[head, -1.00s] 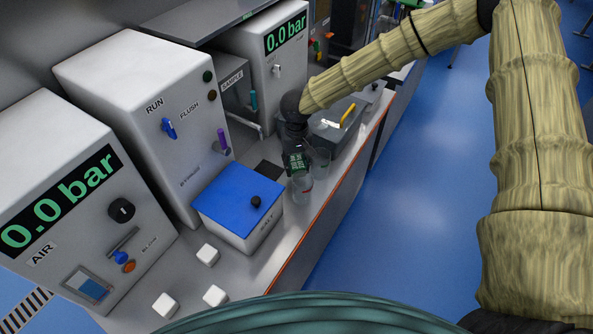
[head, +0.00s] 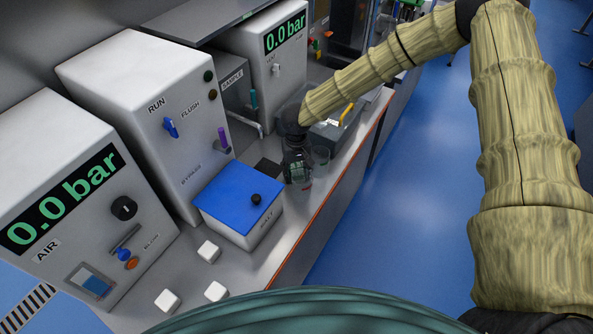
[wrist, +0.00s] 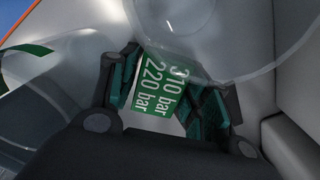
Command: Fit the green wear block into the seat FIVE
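My gripper (head: 299,178) is low over the bench, beyond the blue-lidded box. In the wrist view its two dark fingers with ridged teal pads (wrist: 165,95) stand apart. Between them shows a green face (wrist: 160,85) with white lettering, 310 bar and 220 bar. I cannot tell whether the pads touch it, or whether it is a block, a plate or a label. I see nothing marked FIVE and no seat that I can make out. Clear cups partly overlap the wrist view.
A clear cup (head: 320,157) stands right of my gripper. The blue-lidded white box (head: 238,195) is nearer. Several small white blocks (head: 208,251) lie on the bench. White cabinets (head: 150,110) line the left. A grey tray (head: 338,128) is behind. The orange-edged bench ends at right.

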